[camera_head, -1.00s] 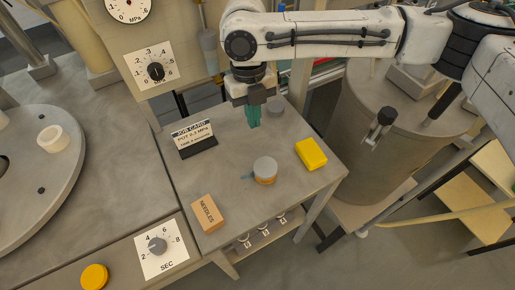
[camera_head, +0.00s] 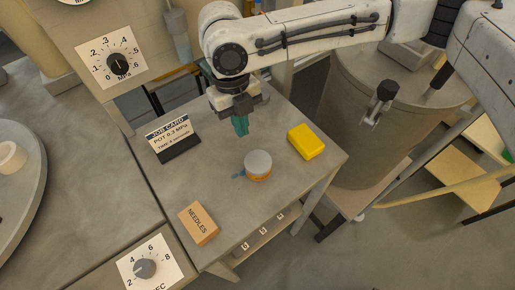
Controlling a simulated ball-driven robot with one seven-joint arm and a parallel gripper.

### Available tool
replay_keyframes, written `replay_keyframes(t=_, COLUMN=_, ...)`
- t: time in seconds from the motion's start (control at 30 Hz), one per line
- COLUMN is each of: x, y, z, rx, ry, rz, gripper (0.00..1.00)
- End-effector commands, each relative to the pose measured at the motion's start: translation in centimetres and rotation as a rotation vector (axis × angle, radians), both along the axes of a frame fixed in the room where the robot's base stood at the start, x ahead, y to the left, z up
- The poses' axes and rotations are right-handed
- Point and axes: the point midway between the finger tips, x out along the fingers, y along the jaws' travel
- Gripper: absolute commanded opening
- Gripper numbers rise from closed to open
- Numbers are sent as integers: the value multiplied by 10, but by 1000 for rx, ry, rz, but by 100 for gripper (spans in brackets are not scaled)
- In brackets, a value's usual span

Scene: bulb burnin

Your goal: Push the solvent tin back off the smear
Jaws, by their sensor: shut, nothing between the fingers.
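The solvent tin (camera_head: 258,165), a small round tin with a grey lid and an orange side, stands upright on the grey side table (camera_head: 215,185). A small blue-grey smear (camera_head: 238,174) shows on the table at the tin's left edge. I cannot tell how far it runs under the tin. My gripper (camera_head: 241,131) points down with green fingers shut and empty. It is behind the tin and slightly left of it in the picture, apart from it. I cannot tell how high the fingertips are above the table.
A yellow block (camera_head: 306,142) lies right of the tin. A job card (camera_head: 171,138) stands at the back left, and a needles box (camera_head: 198,223) lies at the front left. The table between the needles box and the tin is clear. A large grey drum (camera_head: 380,110) stands beyond the right edge.

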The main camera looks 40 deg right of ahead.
Motion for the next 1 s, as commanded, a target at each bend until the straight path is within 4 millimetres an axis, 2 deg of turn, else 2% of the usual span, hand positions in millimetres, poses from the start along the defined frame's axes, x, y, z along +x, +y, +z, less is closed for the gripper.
replay_keyframes(t=0.2, x=-44, y=4, z=1, rx=-2, ry=1, rz=2, gripper=0)
replay_keyframes(t=0.4, x=-75, y=7, z=1, rx=0, ry=1, rz=2, gripper=0)
replay_keyframes(t=0.6, x=-74, y=8, z=-15, rx=2, ry=2, rz=-1, gripper=0)
replay_keyframes(t=1.0, x=-73, y=7, z=-20, rx=1, ry=5, rz=-3, gripper=0)
